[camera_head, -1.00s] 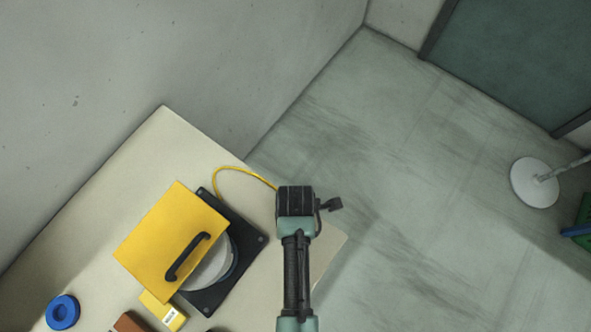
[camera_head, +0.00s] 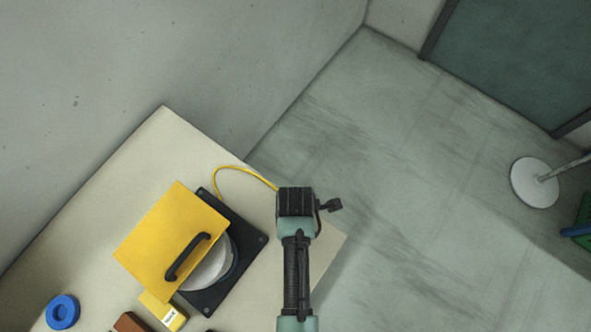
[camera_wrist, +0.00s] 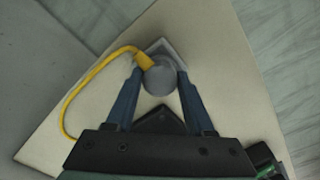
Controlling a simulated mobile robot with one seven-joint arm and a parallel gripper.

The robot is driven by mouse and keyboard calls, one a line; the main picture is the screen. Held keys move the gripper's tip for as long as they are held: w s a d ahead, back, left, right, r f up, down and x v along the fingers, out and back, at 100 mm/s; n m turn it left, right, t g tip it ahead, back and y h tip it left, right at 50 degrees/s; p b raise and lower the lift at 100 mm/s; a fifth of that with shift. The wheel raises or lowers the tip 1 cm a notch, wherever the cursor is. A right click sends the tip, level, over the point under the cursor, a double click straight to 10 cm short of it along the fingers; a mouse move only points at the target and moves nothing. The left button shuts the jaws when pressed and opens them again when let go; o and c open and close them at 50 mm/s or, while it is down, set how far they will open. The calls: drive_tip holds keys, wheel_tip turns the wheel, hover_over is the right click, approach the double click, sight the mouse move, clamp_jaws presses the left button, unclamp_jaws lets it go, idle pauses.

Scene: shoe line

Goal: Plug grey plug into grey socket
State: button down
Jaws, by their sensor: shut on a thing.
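The grey plug (camera_wrist: 160,76) shows in the wrist view as a round grey body with a yellow cable (camera_wrist: 96,72) leaving its upper left. My gripper (camera_wrist: 159,80) has its two blue fingers closed on the sides of the plug. A grey square plate, which looks like the grey socket (camera_wrist: 166,46), lies right at the plug, mostly hidden behind it. I cannot tell how deep the plug sits in it. In the head view my wrist hides the plug, the socket and the fingers; only the yellow cable (camera_head: 240,170) shows running to them.
A yellow box-like cover with a black handle (camera_head: 160,240) stands over a black base plate (camera_head: 254,240) on the pale table (camera_head: 165,135). A blue ring (camera_head: 62,311), a yellow labelled block (camera_head: 165,312) and a brown block (camera_head: 130,322) lie near the front.

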drive_tip(key=shift+f, duration=0.4)
drive_tip(key=shift+c, duration=1)
unclamp_jaws()
